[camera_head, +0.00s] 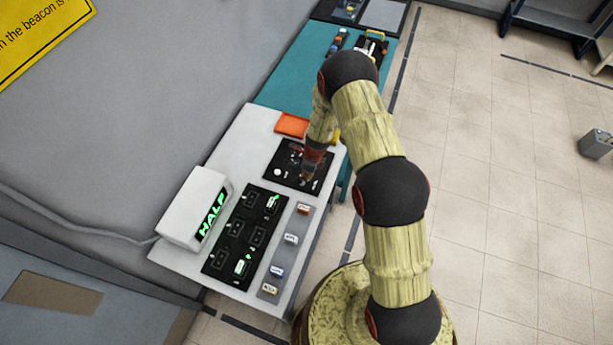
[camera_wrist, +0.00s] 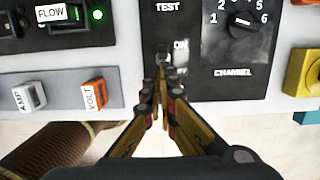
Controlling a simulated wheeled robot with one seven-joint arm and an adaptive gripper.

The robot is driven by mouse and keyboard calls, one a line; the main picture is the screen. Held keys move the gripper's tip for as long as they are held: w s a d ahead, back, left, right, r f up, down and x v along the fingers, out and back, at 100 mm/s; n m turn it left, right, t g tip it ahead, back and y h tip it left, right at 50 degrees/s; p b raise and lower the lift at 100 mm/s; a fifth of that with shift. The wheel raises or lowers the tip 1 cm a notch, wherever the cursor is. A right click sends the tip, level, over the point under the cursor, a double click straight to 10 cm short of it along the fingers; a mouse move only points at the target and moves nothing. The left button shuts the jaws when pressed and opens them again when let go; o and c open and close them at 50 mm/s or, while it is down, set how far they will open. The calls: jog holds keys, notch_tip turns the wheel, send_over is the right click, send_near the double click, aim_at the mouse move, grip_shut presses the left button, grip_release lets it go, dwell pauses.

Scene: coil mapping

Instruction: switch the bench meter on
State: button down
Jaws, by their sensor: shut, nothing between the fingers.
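The black control panel (camera_head: 272,170) lies on the white bench top. In the wrist view it carries a TEST label (camera_wrist: 168,7), a small ON/OFF switch (camera_wrist: 164,55) and a CHANNEL dial (camera_wrist: 241,20). My gripper (camera_wrist: 161,82) is shut and empty, its fingertips at the near side of the switch. I cannot tell whether they touch it, and the lever's position is unclear. In the head view my gripper (camera_head: 306,179) is over the panel. A white box (camera_head: 190,205) with a green display reading HALF stands at the bench's left.
A black socket board (camera_head: 231,235) with green lights and a grey strip (camera_head: 285,263) of labelled plugs lie in front of the panel. AMP (camera_wrist: 31,95) and VOLT (camera_wrist: 94,95) plugs sit left of my fingers. A yellow block (camera_wrist: 302,72) is at right. An orange tray (camera_head: 292,124) lies behind the panel.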

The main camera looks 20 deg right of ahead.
notch_tip(320, 180, up, 12)
jog(key=s+d, duration=0.1)
jog(key=shift+d, duration=0.2)
dwell(0.4)
jog(key=shift+f, duration=0.1)
dwell(0.3)
jog(key=s+r+n+t+b, duration=0.1)
jog(key=s+r+n+b, duration=0.3)
jog(key=s+n+b, duration=0.4)
jog(key=s+r+n+t+h+b, duration=0.1)
jog(key=s+r+n+t+b, duration=0.1)
jog(key=s+r+n+b, duration=0.3)
jog(key=s+r+n+t+b, duration=0.1)
jog(key=s+r+n+b, duration=0.4)
jog(key=s+n+b, duration=0.7)
jog(key=s+b, duration=0.4)
jog(key=s, duration=0.1)
jog(key=shift+s+d+r+t, duration=0.15)
jog(key=shift+t, duration=0.15)
